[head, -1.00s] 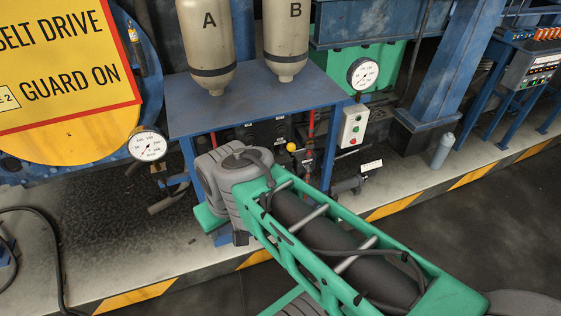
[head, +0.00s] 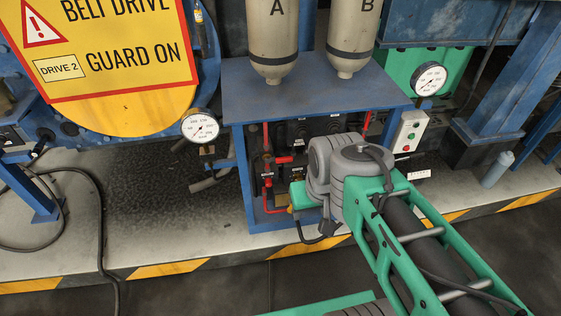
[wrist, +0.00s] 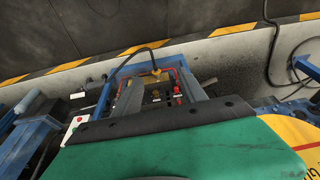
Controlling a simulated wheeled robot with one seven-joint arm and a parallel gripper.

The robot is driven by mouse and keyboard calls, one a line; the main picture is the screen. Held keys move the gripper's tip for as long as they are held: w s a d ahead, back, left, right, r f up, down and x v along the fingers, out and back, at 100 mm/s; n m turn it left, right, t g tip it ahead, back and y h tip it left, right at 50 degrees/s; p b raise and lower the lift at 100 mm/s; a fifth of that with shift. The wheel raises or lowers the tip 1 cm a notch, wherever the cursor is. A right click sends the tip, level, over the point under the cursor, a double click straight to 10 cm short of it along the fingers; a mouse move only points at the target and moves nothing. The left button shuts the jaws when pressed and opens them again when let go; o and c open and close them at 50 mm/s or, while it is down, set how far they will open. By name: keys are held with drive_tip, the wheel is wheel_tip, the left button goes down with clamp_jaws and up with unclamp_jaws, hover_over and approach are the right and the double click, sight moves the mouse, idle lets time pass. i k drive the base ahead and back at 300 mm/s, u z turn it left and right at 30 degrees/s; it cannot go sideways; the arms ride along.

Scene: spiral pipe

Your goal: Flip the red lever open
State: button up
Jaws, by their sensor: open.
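A red lever-like handle (head: 283,160) sits beside red piping (head: 265,145) at the left inside the blue frame under the tabletop. In the wrist view a red part (wrist: 177,87), probably this handle, shows near the right finger. My gripper (wrist: 159,90) shows as two grey fingers spread apart, with nothing visibly held between them. The fingers point into the frame, but I cannot tell whether they touch anything. In the head view my arm's grey wrist and green links cover the right part of the frame, and the fingers are hidden.
The blue tabletop (head: 310,90) carries tanks A (head: 272,40) and B (head: 350,40). A gauge (head: 200,127) stands left and another (head: 429,78) right. A button box (head: 410,131) is beside the frame. A black cable (head: 100,215) lies left. The front floor is clear.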

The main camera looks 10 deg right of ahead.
sight(289, 159)
drive_tip(key=u, duration=0.5)
drive_tip(key=k, duration=0.65)
drive_tip(key=u, duration=1.1)
drive_tip(key=i, duration=0.95)
drive_tip(key=z, duration=0.45)
